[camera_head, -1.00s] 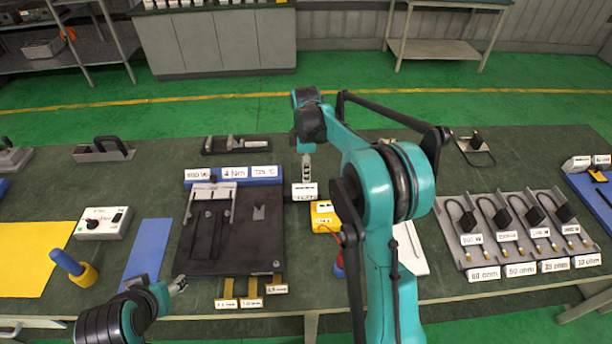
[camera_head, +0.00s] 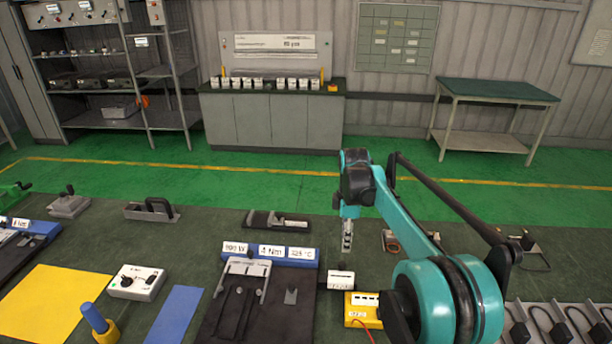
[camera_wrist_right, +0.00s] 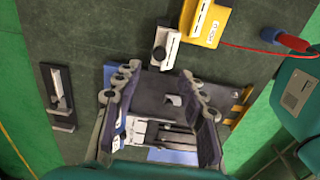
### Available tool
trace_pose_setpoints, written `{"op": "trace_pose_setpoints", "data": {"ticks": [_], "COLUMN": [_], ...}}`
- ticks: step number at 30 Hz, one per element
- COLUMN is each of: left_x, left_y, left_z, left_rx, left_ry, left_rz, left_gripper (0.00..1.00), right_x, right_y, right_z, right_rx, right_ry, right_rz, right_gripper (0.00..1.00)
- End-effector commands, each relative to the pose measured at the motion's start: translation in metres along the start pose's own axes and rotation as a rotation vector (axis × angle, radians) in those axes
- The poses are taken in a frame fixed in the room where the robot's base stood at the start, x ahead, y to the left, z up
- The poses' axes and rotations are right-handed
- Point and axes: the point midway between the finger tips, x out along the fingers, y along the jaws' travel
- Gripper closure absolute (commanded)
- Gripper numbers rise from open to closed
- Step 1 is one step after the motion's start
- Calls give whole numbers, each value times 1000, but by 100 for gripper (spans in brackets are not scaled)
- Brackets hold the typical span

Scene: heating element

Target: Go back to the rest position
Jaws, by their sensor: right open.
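My right gripper (camera_head: 346,238) hangs from the teal right arm above the back of the workbench, just right of the black fixture plate (camera_head: 225,312). In the right wrist view its two fingers (camera_wrist_right: 165,105) are spread apart with nothing between them. Below the fingers lies the black fixture plate with its metal clamp parts (camera_wrist_right: 150,130). The labelled strip (camera_head: 270,252) with three white tags runs along the plate's back edge. My left gripper is out of the head view.
A small white-labelled block (camera_head: 341,280) and a yellow meter (camera_head: 362,310) with a red lead sit right of the plate. A control box (camera_head: 136,282), yellow sheet (camera_head: 50,300) and blue strip (camera_head: 176,316) lie left. Heating elements in a rack (camera_head: 560,322) stand at the right.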

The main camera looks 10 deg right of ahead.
Motion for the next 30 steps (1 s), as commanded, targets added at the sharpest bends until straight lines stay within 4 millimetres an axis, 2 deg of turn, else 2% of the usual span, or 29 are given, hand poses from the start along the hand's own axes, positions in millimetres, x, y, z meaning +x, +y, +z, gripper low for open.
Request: {"op": "trace_pose_setpoints", "data": {"ticks": [5,8,12,16,23,27,30], "left_x": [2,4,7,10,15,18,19], "left_y": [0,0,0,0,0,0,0], "left_z": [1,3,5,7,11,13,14], "left_rx": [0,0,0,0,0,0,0], "left_ry": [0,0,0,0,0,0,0], "left_rz": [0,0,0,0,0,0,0], "left_gripper": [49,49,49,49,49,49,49], "right_x": [-11,-22,-33,-35,-18,3,20], "right_y": [-18,-43,-86,-126,-198,-238,-259], "right_z": [-1,-1,0,2,10,14,17], "right_rx": [77,184,369,537,832,1001,1103], "right_ry": [9,27,71,129,264,364,432], "right_rz": [37,86,166,233,327,367,383], "right_gripper": [59,59,59,59,59,59,59]}}
